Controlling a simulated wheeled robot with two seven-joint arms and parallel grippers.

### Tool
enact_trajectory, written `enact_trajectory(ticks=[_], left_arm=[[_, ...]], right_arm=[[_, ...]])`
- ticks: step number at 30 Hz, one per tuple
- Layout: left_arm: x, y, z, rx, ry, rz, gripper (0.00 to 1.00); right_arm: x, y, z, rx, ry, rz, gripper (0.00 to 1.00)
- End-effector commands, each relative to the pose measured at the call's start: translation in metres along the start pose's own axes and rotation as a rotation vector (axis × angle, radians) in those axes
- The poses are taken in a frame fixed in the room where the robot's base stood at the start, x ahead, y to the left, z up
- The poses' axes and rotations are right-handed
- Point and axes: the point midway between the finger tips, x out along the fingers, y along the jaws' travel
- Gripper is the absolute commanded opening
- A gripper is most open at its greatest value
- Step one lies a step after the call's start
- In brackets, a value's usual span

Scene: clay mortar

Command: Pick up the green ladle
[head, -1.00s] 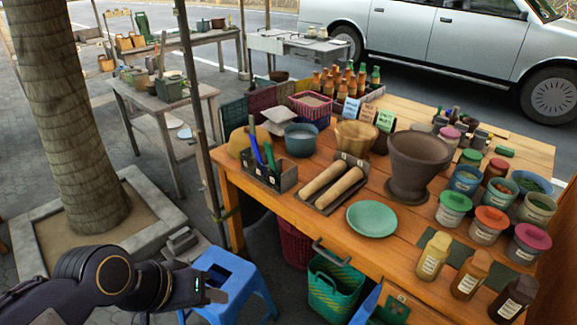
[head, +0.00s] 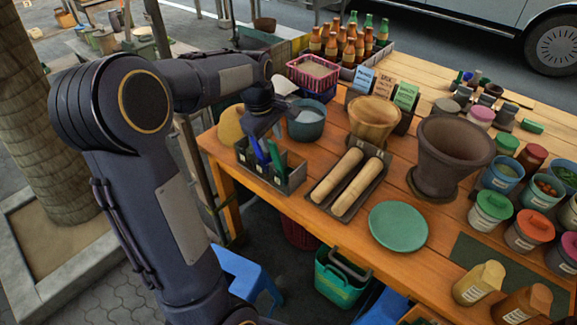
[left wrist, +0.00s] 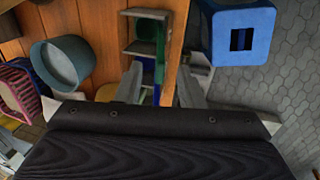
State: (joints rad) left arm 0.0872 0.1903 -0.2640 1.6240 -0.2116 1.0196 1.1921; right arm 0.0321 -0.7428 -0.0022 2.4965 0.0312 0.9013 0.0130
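The green ladle (head: 275,156) stands with its handle up in a dark divided box (head: 291,179) at the table's left front, right of a blue-handled utensil (head: 257,148). My left gripper (head: 263,128) is above the box, close to the handles. In the left wrist view its two grey fingers (left wrist: 161,88) are apart with nothing gripped. The blue handle (left wrist: 157,92) shows between them, and the green ladle (left wrist: 160,62) shows just beyond. The ladle's lower end is hidden in the box. My right gripper is not in view.
A blue-grey pot (head: 306,124) stands behind the box. A tray with two wooden pestles (head: 348,175) lies to its right, and a green plate (head: 398,226) beyond. A clay mortar (head: 447,155) stands further right. A blue stool (head: 245,275) is below the table edge.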

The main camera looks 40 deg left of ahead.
Motion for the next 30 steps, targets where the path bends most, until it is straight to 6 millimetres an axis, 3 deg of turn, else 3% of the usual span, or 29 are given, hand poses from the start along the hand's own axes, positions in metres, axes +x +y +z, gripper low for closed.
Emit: enact_trajectory(ticks=[9, 19, 27, 30], left_arm=[[0.044, -0.001, -0.004, 0.001, -0.002, -0.003, 0.35], [0.051, 0.000, -0.004, 0.002, -0.001, 0.001, 0.35], [0.051, 0.000, -0.004, 0.002, -0.001, 0.001, 0.00], [0.051, 0.000, -0.004, 0.002, -0.001, 0.002, 0.00]], right_arm=[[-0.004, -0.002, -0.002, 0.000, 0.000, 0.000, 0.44], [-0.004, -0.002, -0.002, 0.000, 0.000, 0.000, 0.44], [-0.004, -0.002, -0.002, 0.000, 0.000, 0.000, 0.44], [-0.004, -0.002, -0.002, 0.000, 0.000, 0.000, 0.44]])
